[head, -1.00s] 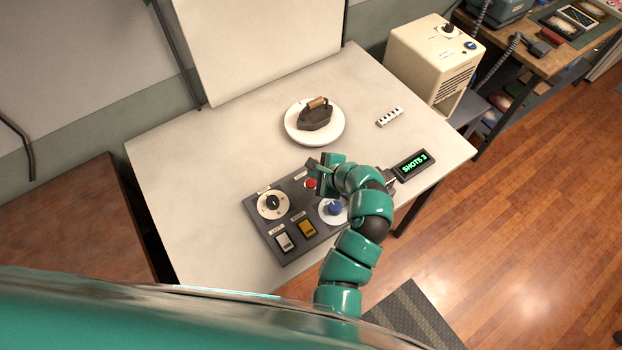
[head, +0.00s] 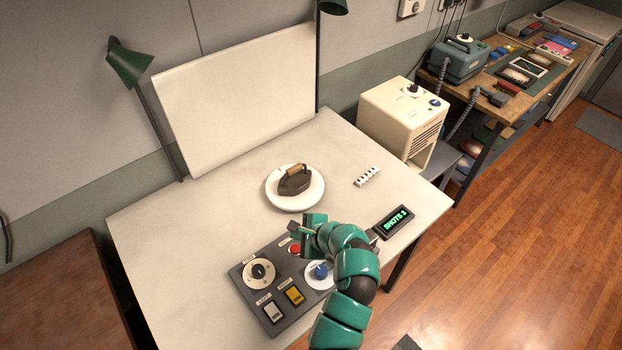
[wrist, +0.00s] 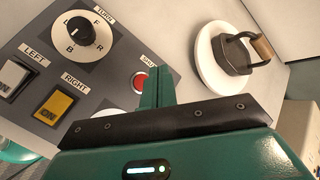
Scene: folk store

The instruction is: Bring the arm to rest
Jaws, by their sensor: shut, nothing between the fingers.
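My green arm reaches over the white table (head: 220,190) from the bottom of the head view. My gripper (head: 303,236) is shut and empty above the dark control panel (head: 252,292), close to the red button (head: 295,250). In the wrist view the gripper's fingers (wrist: 154,85) show beside the red button (wrist: 139,83); whether they touch it I cannot tell. The panel has a black knob (head: 259,271) on a white dial, a blue knob (head: 320,271), and a white and a yellow switch (head: 294,296), labelled left and right in the wrist view.
An old iron (head: 293,181) stands on a white round plate (head: 283,203) behind the panel. A display (head: 393,223) reading "SHOTS 3" and a small striped bar (head: 367,176) lie to the right. A cream box (head: 388,117), a white backdrop board (head: 235,95) and green lamps (head: 130,66) stand around.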

